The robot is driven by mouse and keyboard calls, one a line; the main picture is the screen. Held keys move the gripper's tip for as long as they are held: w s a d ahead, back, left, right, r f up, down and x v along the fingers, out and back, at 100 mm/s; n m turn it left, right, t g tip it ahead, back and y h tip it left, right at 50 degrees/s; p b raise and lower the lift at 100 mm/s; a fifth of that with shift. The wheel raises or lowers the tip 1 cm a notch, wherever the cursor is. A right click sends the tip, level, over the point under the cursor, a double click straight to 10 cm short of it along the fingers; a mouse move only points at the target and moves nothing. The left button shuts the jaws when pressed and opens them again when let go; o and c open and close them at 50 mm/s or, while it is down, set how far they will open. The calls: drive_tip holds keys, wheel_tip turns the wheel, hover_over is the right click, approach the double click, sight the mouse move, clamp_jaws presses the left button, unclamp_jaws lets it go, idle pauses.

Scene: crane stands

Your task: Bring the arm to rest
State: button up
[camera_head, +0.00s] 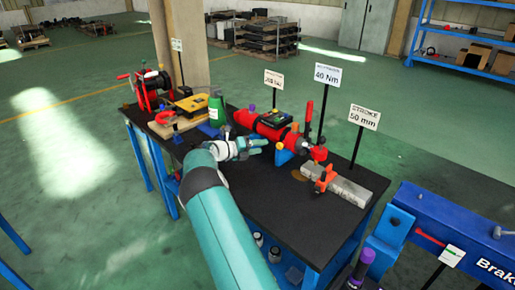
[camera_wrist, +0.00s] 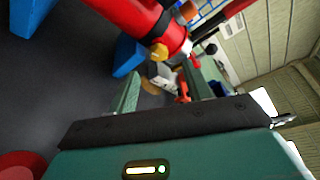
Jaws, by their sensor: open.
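My arm reaches from the bottom of the head view up over a black-topped workbench (camera_head: 262,208). My gripper (camera_head: 262,147) is above the bench, near the red cylinder device (camera_head: 262,124). In the wrist view my gripper (camera_wrist: 163,95) shows two pale green fingers spread apart, with nothing between them. The red device (camera_wrist: 150,22) lies beyond the fingers in that view, with a yellow fitting on it. I cannot tell the exact gap between gripper and device.
Signs on posts, such as the 40 Nm sign (camera_head: 327,75) and the 50 mm sign (camera_head: 364,117), rise from the bench. A green bottle (camera_head: 216,108) stands left of the gripper. A grey block (camera_head: 345,188) lies at right. Green floor lies open at left.

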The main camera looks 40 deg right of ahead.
drive_tip(key=shift+d, duration=0.1)
drive_tip(key=s+a+r+m+t+y, duration=0.2)
drive_tip(key=s+a+r+m+y, duration=0.3)
drive_tip(key=s+a+r+m, duration=0.45)
drive_tip(key=s+a+r+m+t+y, duration=0.35)
drive_tip(key=a+r+m, duration=0.25)
drive_tip(key=a, duration=0.6)
drive_tip(key=s+a+r+m+t+y, duration=0.1)
drive_tip(key=s+a+m+t+y, duration=0.3)
drive_tip(key=s+a+m, duration=0.8)
drive_tip(key=s+a+y, duration=0.2)
drive_tip(key=s+a, duration=0.8)
drive_tip(key=a, duration=0.1)
drive_tip(key=shift+s+a+y, duration=0.25)
drive_tip(key=shift+a+y, duration=0.1)
